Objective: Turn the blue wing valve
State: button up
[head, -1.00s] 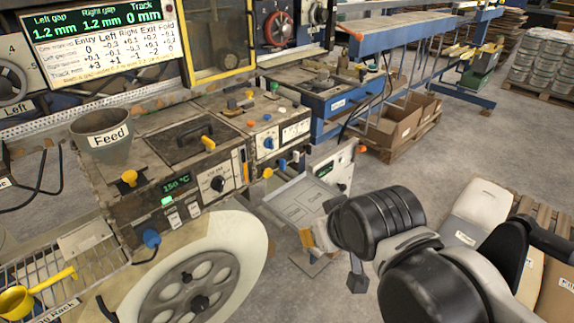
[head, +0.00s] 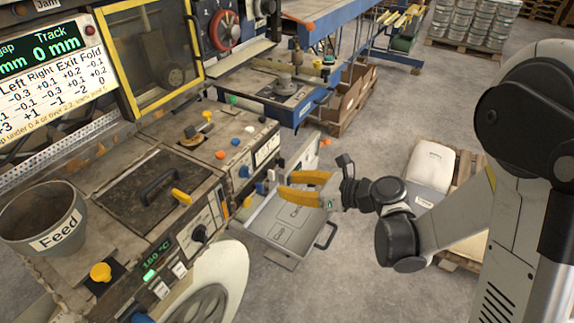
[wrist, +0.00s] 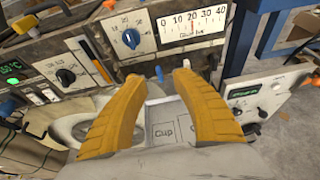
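A small blue valve handle (head: 261,187), which I take to be the blue wing valve, is on the lower front of the machine in the head view. It stands between an orange handle (head: 247,201) and a white one (head: 271,174). My gripper (head: 282,184) is open and empty, its yellow fingers pointing at the machine just right of the handle. In the wrist view the blue handle (wrist: 159,73) shows between the fingertips (wrist: 157,76). I cannot tell whether they touch it. The handle's lower part is hard to make out.
A round blue dial knob (head: 244,172) sits on the panel above the handles. A grey tray (head: 290,222) marked with cup outlines lies below my gripper. A side panel with a green display (wrist: 243,92) stands close on the right. Open floor lies beyond the tray.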

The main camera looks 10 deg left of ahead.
aim_at(262, 186)
jog(key=b+x, duration=0.1)
jog(key=x, duration=0.2)
jog(key=f+b+x, duration=0.1)
jog(key=x, duration=0.6)
jog(key=shift+s+d+f+b, duration=0.15)
jog(key=shift+s+f+b, duration=0.05)
jog(key=shift+s+b, duration=0.2)
jog(key=shift+w+a+f, duration=0.1)
jog(key=shift+w+a, duration=0.05)
jog(key=shift+a, duration=0.25)
grip_shut()
